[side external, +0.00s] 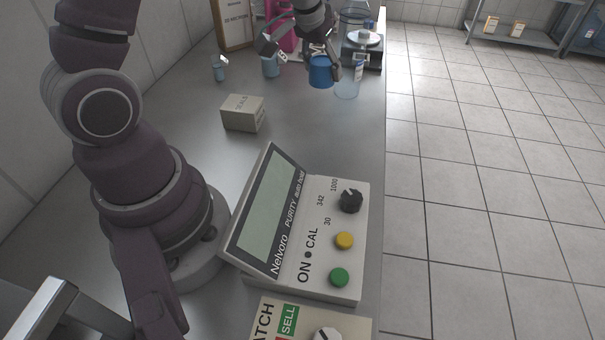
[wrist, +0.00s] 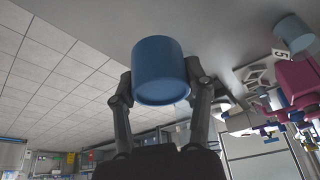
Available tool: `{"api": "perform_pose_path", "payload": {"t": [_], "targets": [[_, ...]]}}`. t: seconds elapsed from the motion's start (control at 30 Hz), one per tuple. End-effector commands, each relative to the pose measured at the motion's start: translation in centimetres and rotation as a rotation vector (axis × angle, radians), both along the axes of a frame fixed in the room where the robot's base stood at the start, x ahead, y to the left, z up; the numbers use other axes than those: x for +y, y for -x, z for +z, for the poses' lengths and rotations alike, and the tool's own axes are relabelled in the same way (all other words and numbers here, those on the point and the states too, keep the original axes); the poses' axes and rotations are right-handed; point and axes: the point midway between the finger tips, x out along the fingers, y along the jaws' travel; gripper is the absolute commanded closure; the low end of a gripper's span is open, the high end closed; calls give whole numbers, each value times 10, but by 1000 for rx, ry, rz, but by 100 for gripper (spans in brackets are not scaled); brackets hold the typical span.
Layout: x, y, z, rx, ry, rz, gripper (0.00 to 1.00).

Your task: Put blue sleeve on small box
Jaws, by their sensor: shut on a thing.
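The blue sleeve (side external: 321,72) is a short blue cylinder. My gripper (side external: 310,66) is shut on it and holds it above the bench toward the far end. In the wrist view the blue sleeve (wrist: 160,71) sits between the two fingers of my gripper (wrist: 160,92). The small box (side external: 243,113) is a pale grey-beige carton with print on it. It rests on the bench, nearer the camera and to the left of my gripper, well apart from the sleeve.
A clear beaker (side external: 347,88) stands just right of the sleeve. A scale (side external: 362,48) and pink item (side external: 283,30) are behind. A Nelvoro meter (side external: 307,228) fills the near bench. Bench right of the small box is clear.

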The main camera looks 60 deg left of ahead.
Motion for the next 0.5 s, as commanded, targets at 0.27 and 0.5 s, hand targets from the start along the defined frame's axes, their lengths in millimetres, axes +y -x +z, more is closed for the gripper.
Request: {"api": "perform_pose_path", "payload": {"t": [0.27,0.5], "targets": [[87,87,20,-2,1,180,75],[104,122,7,0,5,235,75]]}}
